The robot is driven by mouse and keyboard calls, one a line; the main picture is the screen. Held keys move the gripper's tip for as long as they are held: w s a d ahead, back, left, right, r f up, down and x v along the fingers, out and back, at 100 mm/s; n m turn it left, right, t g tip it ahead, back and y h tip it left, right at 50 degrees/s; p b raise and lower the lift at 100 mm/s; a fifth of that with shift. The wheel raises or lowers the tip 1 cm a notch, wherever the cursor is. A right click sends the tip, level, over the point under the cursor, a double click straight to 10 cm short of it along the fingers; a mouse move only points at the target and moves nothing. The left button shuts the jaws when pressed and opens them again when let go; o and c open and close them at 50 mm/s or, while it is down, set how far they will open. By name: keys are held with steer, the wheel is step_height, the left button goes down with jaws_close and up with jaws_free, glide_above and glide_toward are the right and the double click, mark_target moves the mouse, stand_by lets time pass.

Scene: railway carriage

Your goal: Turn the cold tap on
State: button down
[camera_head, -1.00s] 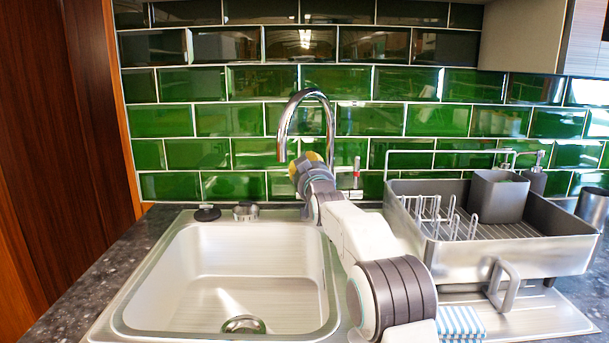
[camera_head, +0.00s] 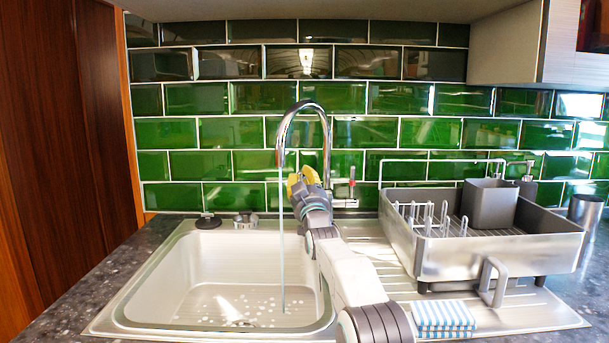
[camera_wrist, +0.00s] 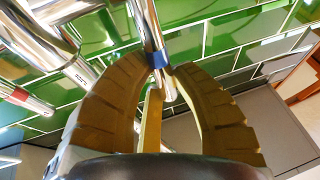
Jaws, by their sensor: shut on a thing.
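The chrome tap (camera_head: 304,104) arches over the sink (camera_head: 185,283), and a thin stream of water (camera_head: 282,240) falls from its spout into the basin. In the wrist view the cold tap handle (camera_wrist: 150,28), a chrome lever with a blue band, stands between the yellow fingers of my gripper (camera_wrist: 174,66), which is shut on it. In the head view my gripper (camera_head: 303,178) is in front of the tap's base and hides the cold handle. The red-banded hot handle (camera_head: 351,181) points up at the right; it also shows in the wrist view (camera_wrist: 28,100).
A dish rack (camera_head: 500,249) with a grey cup (camera_head: 489,203) stands on the drainer to the right. Green tiles (camera_head: 230,133) form the wall close behind the tap. The space over the basin is open apart from the water.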

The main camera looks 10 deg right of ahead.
steer(key=shift+s+a+r, duration=0.1)
steer(key=shift+s+a, duration=0.05)
steer(key=shift+s, duration=0.1)
steer(key=c, duration=1.3)
jaws_free()
steer(key=o, duration=0.3)
steer(key=shift+s+f, duration=0.1)
steer(key=shift+f, duration=0.1)
steer(key=shift+v, duration=1.6)
steer(key=shift+s+r, duration=0.1)
steer(key=shift+s, duration=5.7)
